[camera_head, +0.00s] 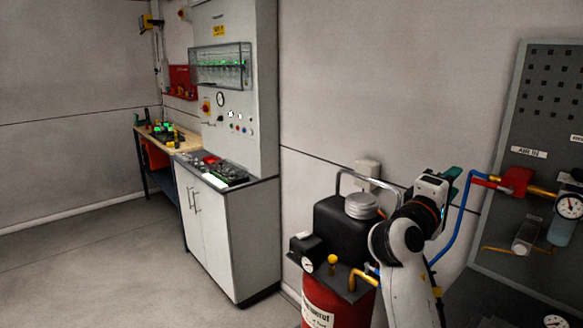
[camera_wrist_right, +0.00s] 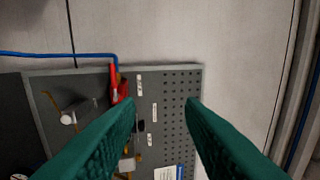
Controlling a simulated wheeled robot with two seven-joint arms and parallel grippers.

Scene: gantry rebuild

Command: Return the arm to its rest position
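My right arm (camera_head: 402,285) rises at the right of the head view, in front of the wall and beside the red compressor (camera_head: 328,300). Its wrist is bent and its teal gripper (camera_head: 452,175) points up and away at the top of the arm. In the right wrist view the two teal fingers of the gripper (camera_wrist_right: 162,103) stand wide apart with nothing between them. The grey pegboard panel (camera_wrist_right: 176,120) shows beyond the fingers, apart from them. My left arm and left gripper are not in view.
A blue hose (camera_head: 457,222) runs close to the gripper to a red valve (camera_head: 517,181) on the panel (camera_head: 548,128). Gauges and brass fittings sit at the right edge. A white cabinet (camera_head: 212,228) and workbench (camera_head: 190,140) stand further left; the floor (camera_head: 110,265) there is clear.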

